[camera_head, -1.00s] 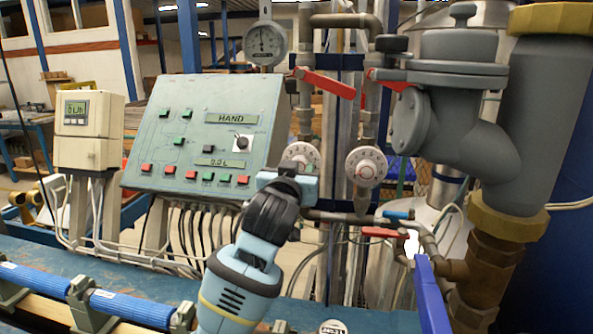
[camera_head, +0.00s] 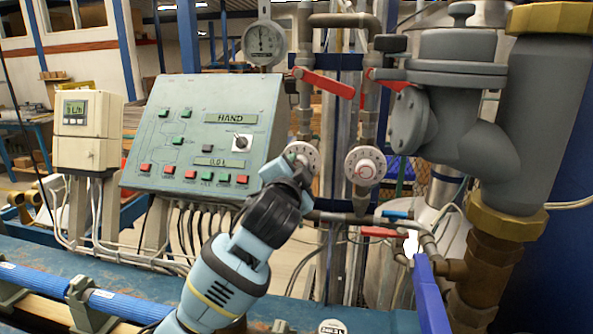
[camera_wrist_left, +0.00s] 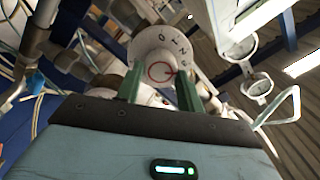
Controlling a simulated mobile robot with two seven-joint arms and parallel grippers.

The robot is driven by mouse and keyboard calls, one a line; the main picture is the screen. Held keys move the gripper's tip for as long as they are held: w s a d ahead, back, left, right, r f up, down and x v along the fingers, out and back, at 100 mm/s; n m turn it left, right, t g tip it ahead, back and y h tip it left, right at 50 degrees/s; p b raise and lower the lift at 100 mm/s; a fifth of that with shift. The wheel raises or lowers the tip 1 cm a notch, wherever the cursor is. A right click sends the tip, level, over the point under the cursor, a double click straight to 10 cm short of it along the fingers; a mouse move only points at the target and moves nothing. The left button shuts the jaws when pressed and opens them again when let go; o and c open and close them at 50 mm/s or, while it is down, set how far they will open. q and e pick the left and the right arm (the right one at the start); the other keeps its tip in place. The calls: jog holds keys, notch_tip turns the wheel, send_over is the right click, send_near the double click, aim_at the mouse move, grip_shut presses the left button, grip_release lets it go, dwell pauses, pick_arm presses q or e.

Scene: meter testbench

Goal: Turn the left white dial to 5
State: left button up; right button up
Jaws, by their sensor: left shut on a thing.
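The left white dial (camera_head: 303,153) sits on a pipe just right of the control panel, its lower part hidden by my gripper. My left gripper (camera_head: 295,172) is at the dial from below. In the left wrist view the dial (camera_wrist_left: 161,45) shows black digits and a red ring on its hub. The two green fingers of my left gripper (camera_wrist_left: 159,88) stand on either side of the hub, shut on it. I cannot tell which digit is at the mark. My right gripper is not in view.
A second white dial (camera_head: 365,166) is close on the right. Red-handled valves (camera_head: 328,83) are above, and a large grey valve body (camera_head: 450,110) is at the right. The control panel (camera_head: 205,130) stands at the left, with a small meter box (camera_head: 88,130) beyond it.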

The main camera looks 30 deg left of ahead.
pick_arm(q)
jog(key=m, duration=0.6)
jog(key=shift+f+m, duration=0.1)
jog(key=shift+m, duration=0.2)
jog(key=m, duration=0.5)
jog(key=shift+m, duration=0.3)
jog(key=o, duration=1)
jog(key=shift+s+d, duration=0.1)
jog(key=shift+s, duration=0.05)
jog(key=shift+v, duration=3.75)
jog(key=shift+f, duration=0.1)
